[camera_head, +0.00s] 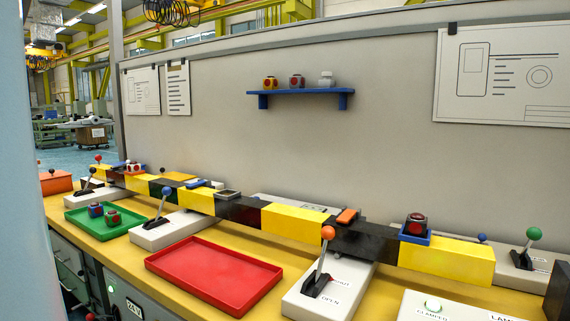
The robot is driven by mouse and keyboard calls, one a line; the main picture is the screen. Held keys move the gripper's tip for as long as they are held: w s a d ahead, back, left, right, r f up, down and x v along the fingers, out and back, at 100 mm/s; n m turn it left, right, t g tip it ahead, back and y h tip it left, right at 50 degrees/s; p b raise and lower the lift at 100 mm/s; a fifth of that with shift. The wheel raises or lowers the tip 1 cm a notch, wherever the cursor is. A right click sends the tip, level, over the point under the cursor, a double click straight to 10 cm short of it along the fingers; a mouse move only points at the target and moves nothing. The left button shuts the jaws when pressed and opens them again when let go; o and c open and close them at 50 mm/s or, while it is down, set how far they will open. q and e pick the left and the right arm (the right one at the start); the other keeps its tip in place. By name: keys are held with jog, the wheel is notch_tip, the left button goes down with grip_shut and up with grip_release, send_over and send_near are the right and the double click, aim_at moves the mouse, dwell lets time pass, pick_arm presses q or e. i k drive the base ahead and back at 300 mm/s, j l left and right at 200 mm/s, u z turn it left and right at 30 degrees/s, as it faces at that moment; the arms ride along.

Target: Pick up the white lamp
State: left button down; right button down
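A small white lamp (326,78) stands upright at the right end of the blue wall shelf (300,92). Beside it on the shelf are a grey-and-red piece (296,81) and a yellow-and-red piece (270,82). Neither my left nor my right gripper is in view. Nothing is seen touching the white lamp.
Below runs a yellow-and-black beam (295,222) bearing a dark red lamp (416,224) in a blue holder. Lever boxes, including one with an orange knob (328,232), stand in front. An empty red tray (214,273) and a green tray (75,217) with two pieces lie on the table.

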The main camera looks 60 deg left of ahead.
aim_at(131, 169)
jog(key=u, duration=2.8)
jog(key=i+j, duration=0.2)
jog(key=j, duration=0.25)
jog(key=i+j, duration=0.25)
jog(key=j, duration=0.15)
jog(key=i+j, duration=0.2)
jog(key=j, duration=0.25)
jog(key=i+j+u, duration=0.1)
jog(key=i+j, duration=0.15)
jog(key=j, duration=0.2)
jog(key=i+j, duration=0.25)
jog(key=j, duration=0.15)
jog(key=i+j, duration=0.2)
jog(key=j, duration=0.2)
